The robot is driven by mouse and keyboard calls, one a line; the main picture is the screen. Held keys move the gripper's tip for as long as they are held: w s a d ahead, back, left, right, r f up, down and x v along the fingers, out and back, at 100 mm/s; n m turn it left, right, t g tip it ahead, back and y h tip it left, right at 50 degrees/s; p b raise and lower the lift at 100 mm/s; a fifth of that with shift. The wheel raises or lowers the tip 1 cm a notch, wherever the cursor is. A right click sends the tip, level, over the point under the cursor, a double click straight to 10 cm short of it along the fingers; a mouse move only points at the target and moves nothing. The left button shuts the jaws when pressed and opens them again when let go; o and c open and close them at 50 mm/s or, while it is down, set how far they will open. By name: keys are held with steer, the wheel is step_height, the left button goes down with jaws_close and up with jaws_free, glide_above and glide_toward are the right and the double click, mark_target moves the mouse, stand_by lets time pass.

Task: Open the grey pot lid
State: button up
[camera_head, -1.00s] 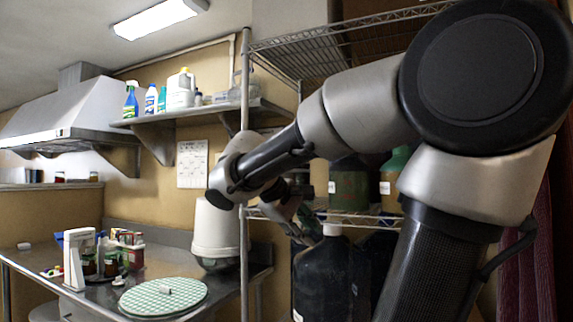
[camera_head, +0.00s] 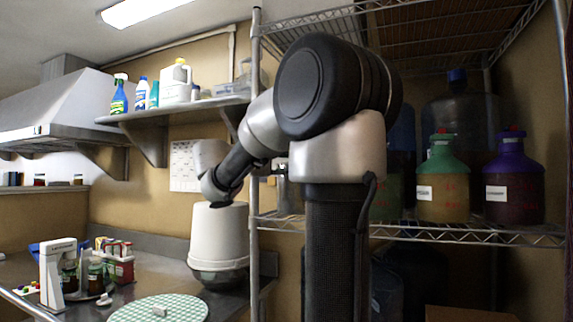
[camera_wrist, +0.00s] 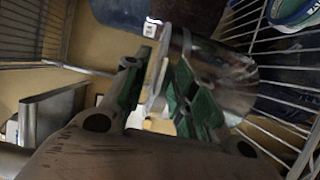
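A shiny grey metal pot (camera_wrist: 222,72) shows close up in the wrist view, lying sideways in the picture because the camera is turned. A pale rim or lid edge (camera_wrist: 163,70) is at its left side. My gripper (camera_wrist: 162,65) has its two green-padded fingers apart on either side of this pale edge. A gap shows between the fingers, and I cannot tell whether either pad touches the pot or lid. In the head view my arm hides the gripper and most of the pot's surroundings.
The wire shelf (camera_head: 440,236) holds a green-topped jug (camera_head: 444,185), a purple-topped jug (camera_head: 514,185) and a large dark bottle (camera_head: 460,120). A green checked round mat (camera_head: 165,308) lies in front.

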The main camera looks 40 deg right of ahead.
steer(key=shift+c, duration=0.4)
jaws_close()
steer(key=shift+y, duration=0.7)
steer(key=shift+w+d+r, duration=0.1)
steer(key=shift+d+r, duration=0.1)
steer(key=shift+r, duration=1.15)
steer(key=shift+d+r, duration=0.2)
steer(key=shift+r, duration=1.1)
steer(key=shift+o, duration=0.4)
jaws_free()
steer(key=shift+n, duration=0.3)
steer(key=a+r, duration=0.1)
steer(key=a, duration=1.1)
steer(key=shift+r, duration=0.2)
